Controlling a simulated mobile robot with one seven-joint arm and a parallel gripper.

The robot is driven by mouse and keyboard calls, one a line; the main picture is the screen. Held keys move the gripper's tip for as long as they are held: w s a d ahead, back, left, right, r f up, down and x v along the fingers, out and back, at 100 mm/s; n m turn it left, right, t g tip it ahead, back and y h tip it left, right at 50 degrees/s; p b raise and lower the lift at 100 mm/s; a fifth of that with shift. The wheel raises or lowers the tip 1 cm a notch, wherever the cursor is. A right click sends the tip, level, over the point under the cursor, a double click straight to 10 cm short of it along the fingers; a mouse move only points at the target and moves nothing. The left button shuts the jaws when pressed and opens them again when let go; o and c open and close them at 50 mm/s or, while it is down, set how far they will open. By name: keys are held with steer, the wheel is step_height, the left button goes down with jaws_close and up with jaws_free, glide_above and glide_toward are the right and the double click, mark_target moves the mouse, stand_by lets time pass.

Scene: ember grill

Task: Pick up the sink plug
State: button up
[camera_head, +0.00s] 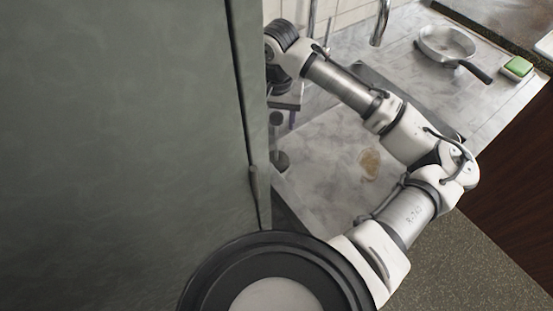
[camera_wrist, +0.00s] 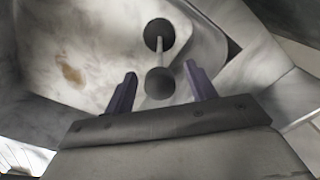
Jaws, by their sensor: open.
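The sink plug (camera_wrist: 160,83) shows in the wrist view as a dark rounded end between my fingers. A thin pale rod runs from it to a dark round shape farther off; I cannot tell whether that is the plug's other end or the drain. My gripper (camera_wrist: 160,72) is open, with one purple-grey finger on each side of the plug and visible gaps. In the head view my gripper (camera_head: 291,114) points down over the sink, partly hidden by the grey-green panel. The plug (camera_head: 279,161) shows below it beside the panel's edge.
The pale marble-like sink basin (camera_head: 330,175) has a brown stain (camera_head: 370,164). A tall grey-green panel (camera_head: 120,150) closes off the left. A faucet (camera_head: 380,22) stands behind. A pan (camera_head: 446,44) and a green-and-white sponge (camera_head: 517,68) lie on the counter at right.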

jaws_close()
stand_by(0.4)
